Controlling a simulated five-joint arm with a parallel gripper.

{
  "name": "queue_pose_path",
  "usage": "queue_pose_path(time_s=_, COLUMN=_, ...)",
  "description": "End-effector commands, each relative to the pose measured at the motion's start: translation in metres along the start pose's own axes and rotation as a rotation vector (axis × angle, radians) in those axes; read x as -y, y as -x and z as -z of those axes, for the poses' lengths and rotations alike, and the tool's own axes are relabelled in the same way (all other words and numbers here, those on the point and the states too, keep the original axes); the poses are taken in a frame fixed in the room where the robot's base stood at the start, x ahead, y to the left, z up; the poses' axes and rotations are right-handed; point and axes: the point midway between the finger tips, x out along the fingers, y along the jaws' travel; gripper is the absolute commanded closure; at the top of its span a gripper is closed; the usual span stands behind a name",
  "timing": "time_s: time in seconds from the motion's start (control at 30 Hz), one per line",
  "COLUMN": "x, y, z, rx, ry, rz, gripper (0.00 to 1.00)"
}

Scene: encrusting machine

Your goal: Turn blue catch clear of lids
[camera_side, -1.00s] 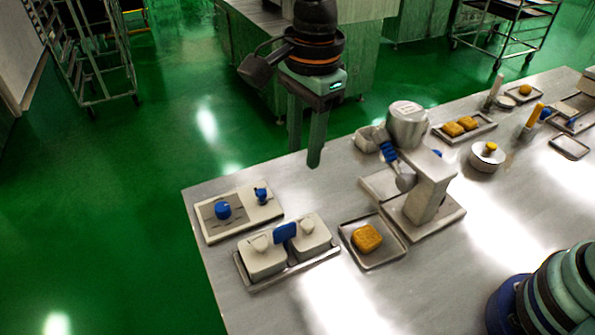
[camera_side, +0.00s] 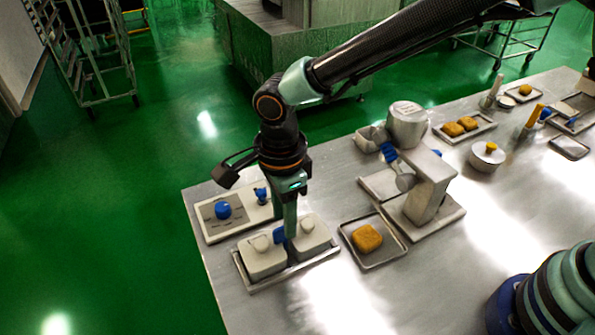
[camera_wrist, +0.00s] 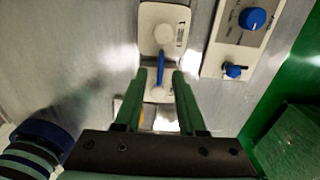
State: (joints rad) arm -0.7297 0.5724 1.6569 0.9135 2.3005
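The blue catch (camera_side: 279,235) sits between two pale lidded boxes, the left box (camera_side: 262,258) and the right box (camera_side: 313,233). My gripper (camera_side: 290,236) points down over the catch and hides part of it in the side view. In the wrist view my gripper (camera_wrist: 160,73) is open, with its two green fingers apart. The catch (camera_wrist: 161,67) shows there as a narrow blue bar lying in line with the gap between the fingertips. It spans from one round lid knob (camera_wrist: 164,34) towards the other lid. I cannot tell whether the fingers touch it.
The boxes stand on a metal tray (camera_side: 252,287). A control panel (camera_side: 213,234) with blue knobs lies just behind them. To the right are a tray with a yellow-brown piece (camera_side: 367,238) and the grey machine (camera_side: 431,190). The table's front middle is clear.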

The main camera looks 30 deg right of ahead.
Motion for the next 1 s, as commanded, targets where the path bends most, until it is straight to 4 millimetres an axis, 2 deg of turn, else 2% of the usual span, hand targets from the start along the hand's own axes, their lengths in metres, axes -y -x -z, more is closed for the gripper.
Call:
queue_pose_path(time_s=0.17, x=0.0, y=-0.0129, z=0.0001, rx=0.0, ry=0.0, rz=0.0, gripper=0.6)
queue_pose_path(time_s=0.47, x=0.0002, y=-0.0146, z=-0.0001, rx=0.001, ry=0.0, rz=0.001, gripper=0.6)
queue_pose_path(time_s=0.57, x=0.0002, y=-0.0144, z=-0.0001, rx=0.001, ry=0.0, rz=0.001, gripper=0.95)
queue_pose_path(time_s=0.6, x=0.0002, y=-0.0144, z=-0.0001, rx=0.001, ry=0.0, rz=0.001, gripper=1.0)
queue_pose_path(time_s=1.0, x=0.0001, y=-0.0141, z=-0.0001, rx=0.001, ry=0.036, rz=0.001, gripper=1.0)
